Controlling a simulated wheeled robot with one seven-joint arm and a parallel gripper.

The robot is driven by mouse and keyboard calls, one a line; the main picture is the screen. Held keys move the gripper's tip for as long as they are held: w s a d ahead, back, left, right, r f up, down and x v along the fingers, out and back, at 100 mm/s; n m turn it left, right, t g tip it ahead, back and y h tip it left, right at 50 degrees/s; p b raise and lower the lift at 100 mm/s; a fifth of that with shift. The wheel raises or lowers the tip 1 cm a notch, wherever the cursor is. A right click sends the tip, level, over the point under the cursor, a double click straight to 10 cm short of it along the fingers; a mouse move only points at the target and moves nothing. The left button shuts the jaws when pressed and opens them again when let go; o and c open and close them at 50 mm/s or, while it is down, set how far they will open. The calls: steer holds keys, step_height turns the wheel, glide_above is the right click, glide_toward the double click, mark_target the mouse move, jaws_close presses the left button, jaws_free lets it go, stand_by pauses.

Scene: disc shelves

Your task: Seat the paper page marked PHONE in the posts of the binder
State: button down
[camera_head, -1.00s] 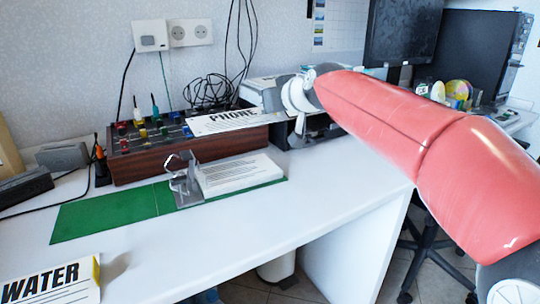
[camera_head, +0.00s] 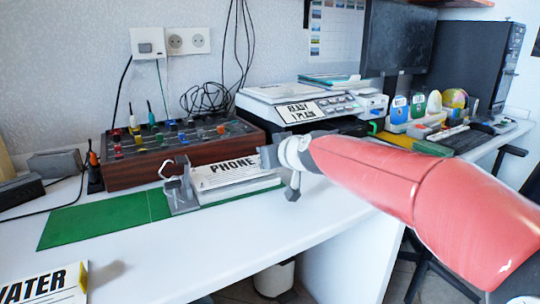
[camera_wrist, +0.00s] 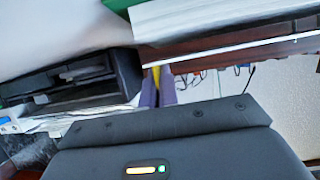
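The PHONE page (camera_head: 228,170) is over the page stack of the green binder (camera_head: 95,222), its left edge close to the metal posts (camera_head: 179,188). I cannot tell whether the posts pass through its holes or whether it touches the stack. My gripper (camera_head: 270,157) is at the page's right end. In the wrist view, my gripper's fingers (camera_wrist: 158,93) close around a yellow tab (camera_wrist: 156,74), beside the page's thin white edge (camera_wrist: 235,49). The stack (camera_wrist: 190,17) shows at the top. The posts are out of the wrist view.
A wooden box with coloured knobs (camera_head: 130,172) stands just behind the binder. A WATER page (camera_head: 45,285) lies at the front left. The white table (camera_head: 190,245) is clear in front of the binder.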

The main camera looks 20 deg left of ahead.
steer(key=shift+f+b, duration=0.35)
steer(key=shift+b, duration=0.1)
steer(key=shift+f+b, duration=0.25)
steer(key=shift+b, duration=0.1)
steer(key=c, duration=2.1)
jaws_free()
steer(key=o, duration=0.4)
steer(key=shift+r+p, duration=0.55)
steer(key=shift+p, duration=0.15)
steer(key=b+v, duration=0.4)
steer(key=v, duration=0.8)
steer(key=shift+r, duration=0.1)
